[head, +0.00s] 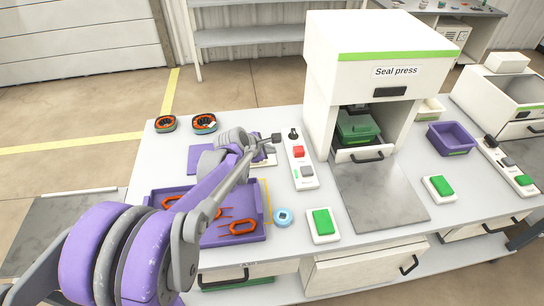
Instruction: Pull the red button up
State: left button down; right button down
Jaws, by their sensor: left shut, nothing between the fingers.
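The red button (298,152) sits on a white control strip (305,177) on the table, to the left of the seal press. A black knob (293,134) is above it on the strip and a grey switch (307,171) is below it. My left gripper (277,138) is shut and empty, just left of the strip's upper end, near the black knob and up and left of the red button. I cannot tell whether it touches the strip. My right gripper is not in view.
The seal press (384,70) stands right of the strip. A purple tray (258,225) with orange parts lies under my left arm. A green button box (323,223), a blue round item (283,216) and a purple bin (451,138) are on the table.

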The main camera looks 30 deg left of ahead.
aim_at(298, 151)
jog(key=u, duration=0.8)
